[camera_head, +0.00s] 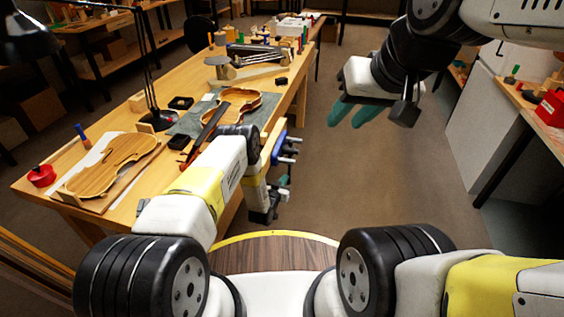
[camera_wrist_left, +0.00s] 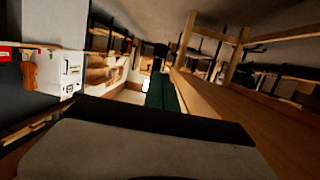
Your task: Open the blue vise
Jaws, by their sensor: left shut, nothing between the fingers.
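The blue vise (camera_head: 280,147) is mounted at the right edge of the wooden workbench, partly hidden behind my left forearm and wrist. Its jaw opening cannot be made out. My left gripper (camera_wrist_left: 163,93) shows green fingers together and empty in the left wrist view. In the head view the left hand is beside the bench edge, just below the vise, its fingers mostly hidden. I cannot tell whether it touches the vise. My right gripper (camera_head: 354,112) is over the floor to the right of the bench, with its two teal fingers apart and empty.
The workbench (camera_head: 120,208) carries a violin body (camera_head: 110,165), a violin (camera_head: 238,104) on a mat, a black lamp (camera_head: 158,118) and a red pot (camera_head: 41,176). A side bench with a red box (camera_head: 552,108) stands at right. Floor between the benches is clear.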

